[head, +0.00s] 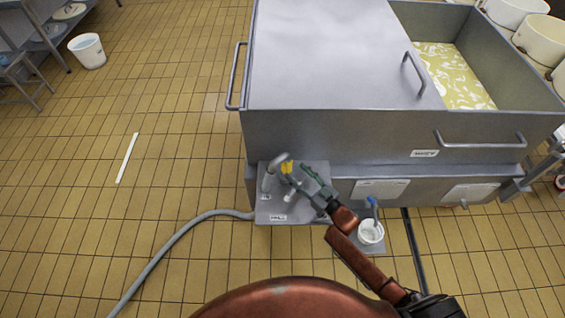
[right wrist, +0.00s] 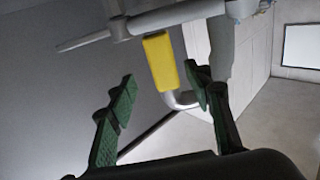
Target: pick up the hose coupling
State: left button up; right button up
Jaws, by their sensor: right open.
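A grey fitting with a yellow grip (head: 287,167), likely the hose coupling, stands over a small grey shelf (head: 265,214) at the vat's front. In the right wrist view, the yellow grip (right wrist: 162,62) hangs below a grey cross-piece (right wrist: 175,14), with a shiny bent pipe beside it. My right gripper (head: 299,178) has green fingers and is just right of the fitting. In the right wrist view, the right gripper (right wrist: 164,85) is open, and the yellow grip shows beyond and between its fingertips. I cannot tell whether they touch. My left gripper is out of view.
A large steel vat (head: 330,133) with handles and a partly open top stands behind the shelf. A grey hose (head: 175,241) runs from the shelf across the floor. The tiled floor at left is mostly clear.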

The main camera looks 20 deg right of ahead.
aim_at(290, 167)
jog(key=shift+x, duration=0.95)
jog(key=x, duration=0.1)
jog(key=b+x, duration=0.1)
jog(key=x, duration=0.1)
jog(key=shift+w+a, duration=0.15)
jog(key=shift+a, duration=0.2)
jog(key=shift+w+a+f, duration=0.1)
jog(key=shift+w+a, duration=0.05)
jog(key=shift+w, duration=0.2)
jog(key=c, duration=0.7)
grip_shut()
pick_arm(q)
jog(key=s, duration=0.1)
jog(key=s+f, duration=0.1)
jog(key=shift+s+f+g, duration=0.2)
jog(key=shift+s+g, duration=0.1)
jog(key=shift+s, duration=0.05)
pick_arm(e)
jog(key=shift+w+r, duration=0.1)
jog(key=shift+r, duration=0.25)
